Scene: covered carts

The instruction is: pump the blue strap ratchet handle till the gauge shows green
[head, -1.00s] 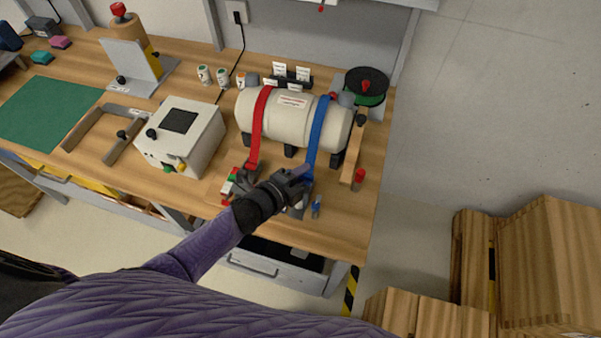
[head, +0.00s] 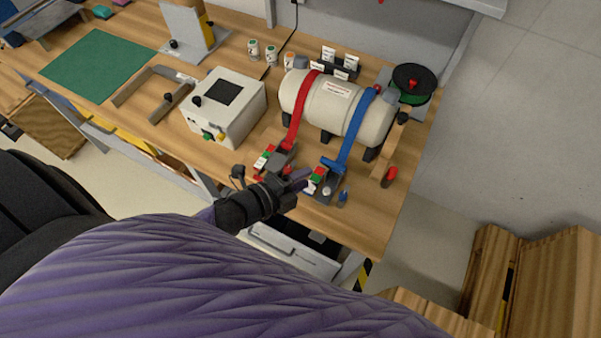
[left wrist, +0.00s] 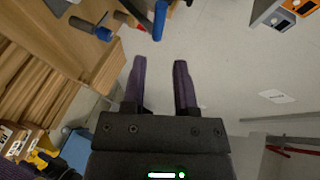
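The blue strap (head: 356,130) runs over a cream tank (head: 334,101) down to its ratchet (head: 327,184) near the bench's front edge. The ratchet's blue handle (head: 333,165) lies across the strap's lower end. A small red, green and white block (head: 317,176) beside it looks like the gauge; its reading is too small to tell. My left gripper (head: 300,181) is just left of the blue ratchet, apparently not holding it. In the left wrist view its fingers (left wrist: 160,82) are apart with nothing between them; a blue rod (left wrist: 160,20) lies beyond them. My right gripper is not in view.
A red strap (head: 298,112) with its own ratchet (head: 274,158) is to the left. A white box (head: 225,107) stands further left. A red-topped peg (head: 390,176) and small blue piece (head: 343,196) are at the right. Wooden crates (head: 490,270) stand on the floor.

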